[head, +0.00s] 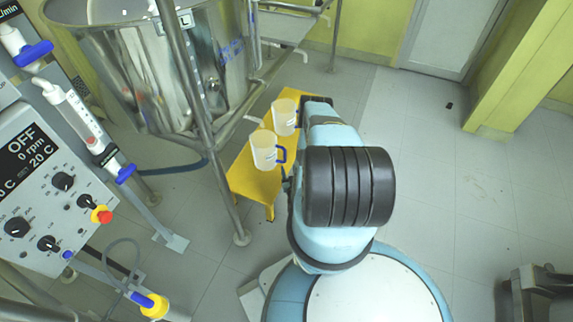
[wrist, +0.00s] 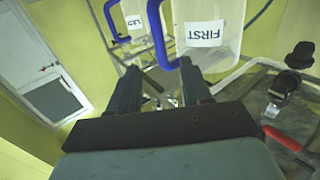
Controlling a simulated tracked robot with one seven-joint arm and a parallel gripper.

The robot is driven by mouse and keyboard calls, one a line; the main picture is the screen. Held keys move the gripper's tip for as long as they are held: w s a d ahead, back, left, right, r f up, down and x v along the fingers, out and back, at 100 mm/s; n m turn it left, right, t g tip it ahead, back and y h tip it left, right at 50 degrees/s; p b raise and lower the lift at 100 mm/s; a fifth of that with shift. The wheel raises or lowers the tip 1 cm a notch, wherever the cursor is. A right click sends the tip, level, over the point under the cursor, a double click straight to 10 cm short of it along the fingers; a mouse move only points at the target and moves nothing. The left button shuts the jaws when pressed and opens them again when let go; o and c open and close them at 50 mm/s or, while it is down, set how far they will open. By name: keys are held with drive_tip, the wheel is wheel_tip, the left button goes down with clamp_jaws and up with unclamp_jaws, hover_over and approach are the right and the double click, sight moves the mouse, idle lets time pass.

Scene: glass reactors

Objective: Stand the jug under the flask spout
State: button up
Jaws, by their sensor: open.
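Two translucent jugs with blue handles stand on a yellow bench in the head view: a nearer jug (head: 264,152) and a farther jug (head: 284,117). A second labelled jug (wrist: 136,45) is farther off at the left. My gripper (wrist: 160,68) is open, its fingers either side of the near handle's end; I cannot tell whether they touch. A pale spout (head: 254,121) juts out beside the jugs. The head view mostly hides my gripper.
The yellow bench (head: 243,180) stands by a shiny metal vessel (head: 190,75) and a steel frame post (head: 196,90). A control panel (head: 45,190) is at the left. A black valve part (wrist: 300,55) and red lever (wrist: 282,138) show at right in the wrist view.

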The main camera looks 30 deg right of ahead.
drive_tip(key=shift+v, duration=1)
drive_tip(key=s+d, duration=0.6)
drive_tip(key=s, duration=0.2)
idle(0.5)
drive_tip(key=shift+d, duration=0.1)
drive_tip(key=s+d+r, duration=0.5)
drive_tip(key=s, duration=0.1)
idle(0.8)
idle(0.5)
